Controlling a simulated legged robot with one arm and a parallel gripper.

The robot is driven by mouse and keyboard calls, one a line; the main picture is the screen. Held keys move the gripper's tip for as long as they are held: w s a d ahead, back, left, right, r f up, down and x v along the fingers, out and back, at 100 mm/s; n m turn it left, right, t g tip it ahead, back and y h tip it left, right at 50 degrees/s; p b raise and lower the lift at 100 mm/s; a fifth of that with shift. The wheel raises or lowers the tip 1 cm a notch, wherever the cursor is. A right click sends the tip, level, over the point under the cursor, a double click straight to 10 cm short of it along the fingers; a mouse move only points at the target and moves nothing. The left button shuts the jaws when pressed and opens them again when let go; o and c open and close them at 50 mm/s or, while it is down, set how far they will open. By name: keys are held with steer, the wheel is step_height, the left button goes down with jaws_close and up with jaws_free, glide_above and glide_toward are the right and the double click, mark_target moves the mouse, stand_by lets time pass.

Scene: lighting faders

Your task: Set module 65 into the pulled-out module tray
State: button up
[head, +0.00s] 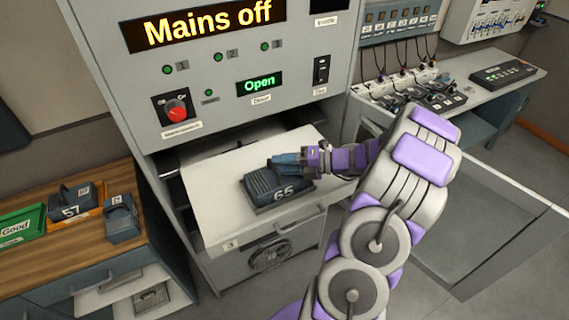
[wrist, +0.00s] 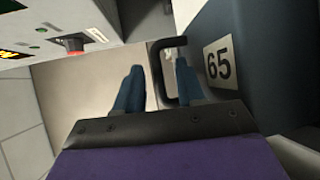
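Module 65 (head: 275,189) is a dark blue-grey block with a white number label. In the head view it lies on the pulled-out module tray (head: 215,192), towards its front right part. My gripper (head: 287,161) is at the module's handle side, above the tray. In the wrist view module 65 (wrist: 232,75) fills the right side, and its black handle (wrist: 157,75) stands out to the left. My gripper (wrist: 158,66) has its two blue fingers apart, one on each side of the handle bar, with visible gaps.
The cabinet (head: 240,60) above the tray shows "Mains off" and "Open", with a red button (head: 176,111). A wooden bench (head: 100,210) at left holds module 57 (head: 73,202), another module (head: 121,218) and a green "Good" tray (head: 22,226). A console desk is at right.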

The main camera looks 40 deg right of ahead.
steer(key=shift+s+a+r, duration=0.1)
steer(key=shift+a, duration=0.05)
steer(key=shift+s+r, duration=0.15)
steer(key=shift+s, duration=0.05)
steer(key=w+d+p+v, duration=0.1)
steer(key=p+v, duration=0.2)
steer(key=v, duration=0.8)
steer(key=a+r+n+g, duration=0.2)
steer(key=a+n+g, duration=0.2)
steer(key=a+n, duration=0.4)
steer(key=s+a+r+n+g, duration=0.1)
steer(key=a+r+n+g, duration=0.3)
steer(key=a, duration=0.7)
steer(key=a+r+n+g, duration=0.1)
steer(key=a+n+g, duration=0.3)
steer(key=a+n, duration=0.45)
steer(key=s+a+r+n+g+h, duration=0.1)
steer(key=s+a+n+g+h, duration=0.3)
steer(key=s+a+n, duration=0.6)
steer(key=s+d+n+t+h, duration=0.2)
steer(key=s+n+h, duration=0.5)
steer(key=n, duration=0.7)
steer(key=shift+s, duration=0.6)
